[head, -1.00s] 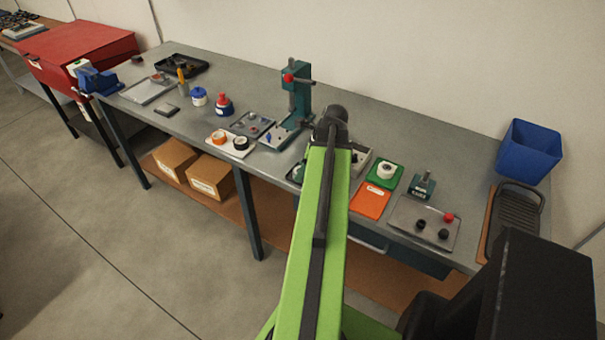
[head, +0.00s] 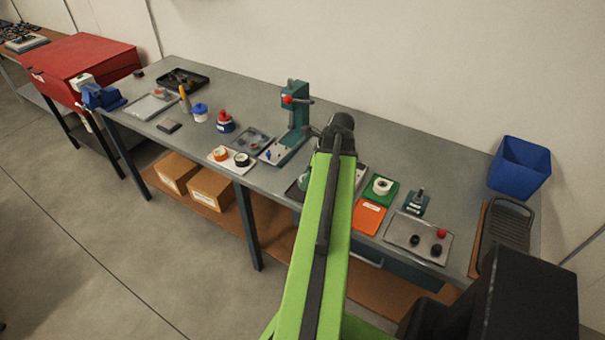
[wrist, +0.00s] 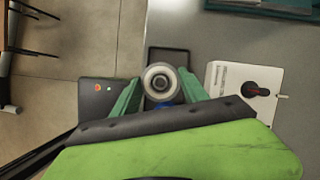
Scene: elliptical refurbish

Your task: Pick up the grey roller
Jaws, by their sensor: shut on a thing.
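In the wrist view, the grey roller (wrist: 161,82) shows end-on as a pale grey ring with a dark hub. It sits between the two green fingers of my gripper (wrist: 161,88), which is shut on it. Whether the roller is clear of the surface below cannot be told. In the head view, my green arm reaches over the workbench and hides my gripper and the roller.
A dark square tray (wrist: 168,54) lies beyond the roller, with a white board (wrist: 244,92) to its right. In the head view, a teal press (head: 291,125), a green pad (head: 380,190), an orange pad (head: 369,218) and a blue bin (head: 520,168) stand on the bench.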

